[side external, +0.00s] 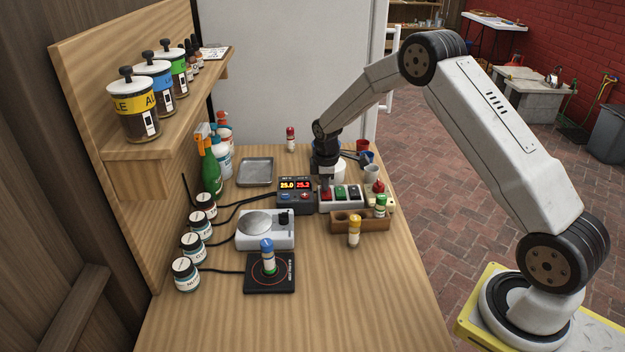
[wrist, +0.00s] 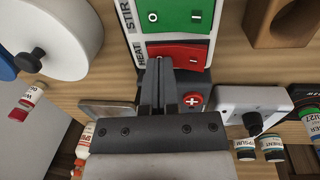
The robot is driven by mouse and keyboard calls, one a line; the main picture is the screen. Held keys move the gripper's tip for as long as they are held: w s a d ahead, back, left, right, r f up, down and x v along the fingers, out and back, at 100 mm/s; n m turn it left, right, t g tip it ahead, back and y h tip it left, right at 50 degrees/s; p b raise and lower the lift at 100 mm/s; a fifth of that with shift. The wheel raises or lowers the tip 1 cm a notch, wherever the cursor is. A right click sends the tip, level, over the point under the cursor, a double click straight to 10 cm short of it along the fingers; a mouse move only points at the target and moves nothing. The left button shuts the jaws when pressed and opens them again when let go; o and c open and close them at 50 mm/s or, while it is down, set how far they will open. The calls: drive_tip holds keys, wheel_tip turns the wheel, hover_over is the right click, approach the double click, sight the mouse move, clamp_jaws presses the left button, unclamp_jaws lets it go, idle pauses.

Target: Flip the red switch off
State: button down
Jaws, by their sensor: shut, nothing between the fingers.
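The white switch box (side external: 352,207) stands near the middle of the bench with a red, a green and a black switch. In the wrist view the red switch (wrist: 185,50) sits beside the label HEAT, next to the green switch (wrist: 175,17). My gripper (side external: 325,193) is shut and empty, pointing down at the red switch. In the wrist view its fingertips (wrist: 159,62) overlap the left part of the red switch and hide some of it. I cannot tell whether they touch it or how the rocker is tilted.
A dark controller (side external: 296,203) with lit displays, 25.0 and 25.2, adjoins the box on the left. A wooden rack (side external: 350,225) is in front. The front right bench is clear.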

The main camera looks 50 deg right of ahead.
drive_tip(key=shift+s+a, duration=0.1)
drive_tip(key=shift+a, duration=0.05)
drive_tip(key=shift+s+a+r, duration=0.2)
drive_tip(key=shift+s+a, duration=0.2)
drive_tip(key=shift+s, duration=0.05)
idle(0.3)
drive_tip(key=shift+r, duration=0.15)
wheel_tip(320, 180, up, 14)
drive_tip(key=w+d, duration=0.1)
idle(0.8)
idle(0.4)
drive_tip(key=s+a+f+m, duration=0.1)
drive_tip(key=s+a+m, duration=0.2)
drive_tip(key=s+a, duration=0.2)
drive_tip(key=s+a+f+m+t, duration=0.1)
drive_tip(key=s+a+f+m, duration=0.1)
drive_tip(key=s, duration=0.9)
drive_tip(key=s+a+f+m+y, duration=0.1)
drive_tip(key=s+a+m, duration=0.3)
drive_tip(key=s+a, duration=0.3)
drive_tip(key=shift+s+a+f+t, duration=0.3)
drive_tip(key=shift+s+f, duration=0.1)
drive_tip(key=shift+s, duration=0.2)
